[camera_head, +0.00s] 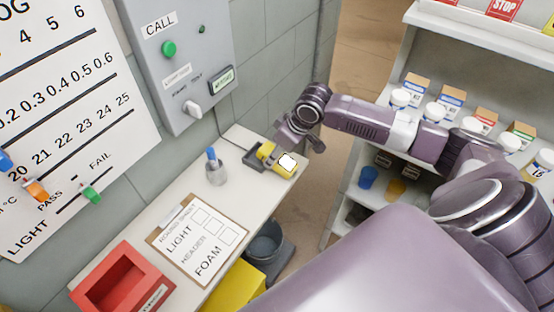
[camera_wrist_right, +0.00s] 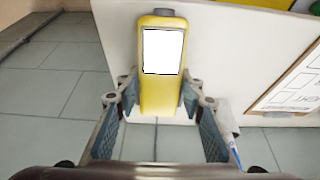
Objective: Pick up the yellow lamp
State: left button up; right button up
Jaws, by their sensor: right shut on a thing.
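The yellow lamp (camera_head: 279,167), with a bright white face, is at the far end of the white bench top (camera_head: 190,190), by a dark grey holder (camera_head: 247,158). My right gripper (camera_head: 276,146) reaches it from the right and is shut on it. In the right wrist view the lamp (camera_wrist_right: 160,97) stands between the two fingers (camera_wrist_right: 157,112), its lower part gripped and its lit face clear. I cannot tell whether the lamp still touches the bench or holder. My left gripper is not in view.
A cup with a blue marker (camera_head: 215,172), a clipboard (camera_head: 197,238) and a red tray (camera_head: 122,283) are along the bench. A grey call box (camera_head: 185,60) hangs above it. Shelves with jars and boxes (camera_head: 440,105) stand at right. A bucket (camera_head: 265,243) is on the floor.

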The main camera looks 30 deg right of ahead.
jog(key=c, duration=0.4)
jog(key=shift+r, duration=0.1)
jog(key=shift+c, duration=0.2)
notch_tip(320, 180, up, 20)
jog(key=s+a+f+m+h, duration=0.1)
jog(key=s+a+m, duration=0.3)
jog(key=a, duration=0.9)
jog(key=s+f, duration=0.1)
jog(key=s, duration=0.2)
jog(key=shift+s+a+f+m+h+b, duration=0.2)
jog(key=shift+m+h+b, duration=0.1)
jog(key=shift+b, duration=0.1)
jog(key=shift+d, duration=0.1)
